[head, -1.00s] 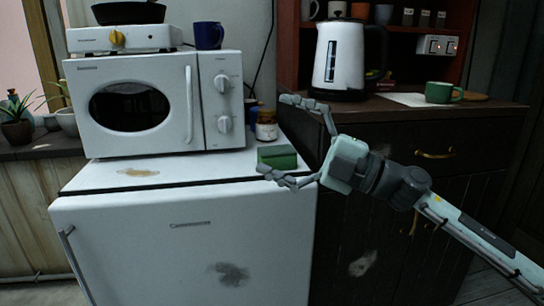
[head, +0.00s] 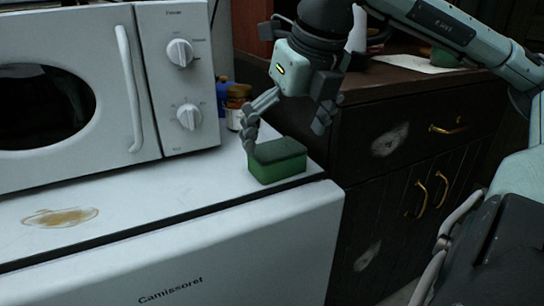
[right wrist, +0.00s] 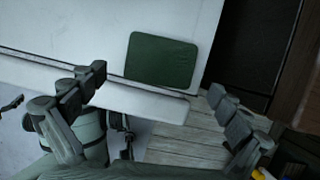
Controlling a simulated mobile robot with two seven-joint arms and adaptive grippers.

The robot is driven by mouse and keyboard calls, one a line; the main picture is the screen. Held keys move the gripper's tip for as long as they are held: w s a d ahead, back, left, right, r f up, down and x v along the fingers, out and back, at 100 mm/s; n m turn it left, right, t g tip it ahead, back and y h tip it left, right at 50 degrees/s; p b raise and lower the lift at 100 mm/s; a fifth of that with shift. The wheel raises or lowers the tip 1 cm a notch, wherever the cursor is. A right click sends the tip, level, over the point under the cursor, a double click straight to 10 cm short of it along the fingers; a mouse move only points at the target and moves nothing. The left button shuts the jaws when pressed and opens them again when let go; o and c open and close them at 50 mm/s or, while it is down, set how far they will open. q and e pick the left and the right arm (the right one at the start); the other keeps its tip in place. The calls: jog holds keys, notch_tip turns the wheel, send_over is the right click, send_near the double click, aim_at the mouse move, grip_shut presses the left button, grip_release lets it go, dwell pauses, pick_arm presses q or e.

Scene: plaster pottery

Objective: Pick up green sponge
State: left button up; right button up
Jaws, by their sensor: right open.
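The green sponge (head: 277,162) lies on the front right corner of the white fridge top (head: 110,205), right of the microwave. It has a darker green upper face. My right gripper (head: 285,132) is open above the sponge and points down, with one finger at the sponge's left back side and the other to its right. In the right wrist view the sponge (right wrist: 162,60) lies ahead of and between the open fingers (right wrist: 160,92), nothing held. My left gripper is not in view.
The white microwave (head: 150,75) stands left of the sponge. A small jar (head: 236,108) and a blue item (head: 221,95) stand behind it. The dark wooden cabinet (head: 400,130) is to the right, past a gap. A brown stain (head: 60,217) marks the fridge top.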

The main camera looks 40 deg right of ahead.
aim_at(279, 149)
jog(key=x, duration=0.5)
jog(key=shift+w, duration=0.3)
jog(key=shift+c, duration=0.6)
jog(key=c, duration=0.7)
